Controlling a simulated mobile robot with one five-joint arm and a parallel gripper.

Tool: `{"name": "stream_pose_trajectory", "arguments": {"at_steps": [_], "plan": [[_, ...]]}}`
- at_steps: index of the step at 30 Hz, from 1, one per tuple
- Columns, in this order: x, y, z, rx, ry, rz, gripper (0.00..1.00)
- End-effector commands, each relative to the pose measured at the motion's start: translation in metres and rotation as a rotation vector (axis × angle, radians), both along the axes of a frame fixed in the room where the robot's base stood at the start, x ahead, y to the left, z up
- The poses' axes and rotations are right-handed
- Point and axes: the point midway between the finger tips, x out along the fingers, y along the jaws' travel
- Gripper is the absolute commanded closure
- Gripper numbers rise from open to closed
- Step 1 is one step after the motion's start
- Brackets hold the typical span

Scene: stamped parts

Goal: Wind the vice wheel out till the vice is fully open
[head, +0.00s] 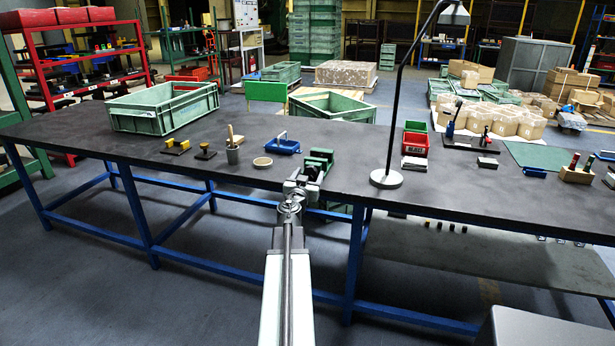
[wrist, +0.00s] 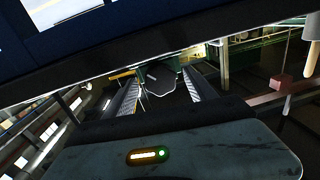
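The vice (head: 318,160) is green and dark and stands at the front edge of the dark workbench in the head view. My gripper (head: 302,184) is at the bench edge, right in front of the vice, and covers part of its front. In the wrist view my gripper (wrist: 160,82) has its two ridged fingers apart. A dark shape with a pale angular outline, perhaps the vice wheel (wrist: 160,94), shows between them, with gaps at both sides. Green parts of the vice (wrist: 163,72) show behind it. I cannot tell how far the jaws are apart.
A lamp (head: 387,179) and a red bin (head: 415,144) stand to the right.

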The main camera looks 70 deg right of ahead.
Motion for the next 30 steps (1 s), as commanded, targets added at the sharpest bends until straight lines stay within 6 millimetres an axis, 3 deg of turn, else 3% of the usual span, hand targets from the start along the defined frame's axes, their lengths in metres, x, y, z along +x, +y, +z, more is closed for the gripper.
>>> {"name": "stream_pose_trajectory", "arguments": {"at_steps": [1,6,7,17,30], "plan": [[0.0003,0.0002,0.0,0.0,0.0,0.0,0.46],[0.0008,0.0005,0.0001,0.0,0.0,0.001,0.94],[0.0009,0.0005,0.0,0.0,0.0,0.001,0.98],[0.0051,0.0021,0.0006,-0.004,0.054,0.007,0.98],[0.0051,0.0018,0.0022,-0.027,0.388,0.007,0.98]]}}
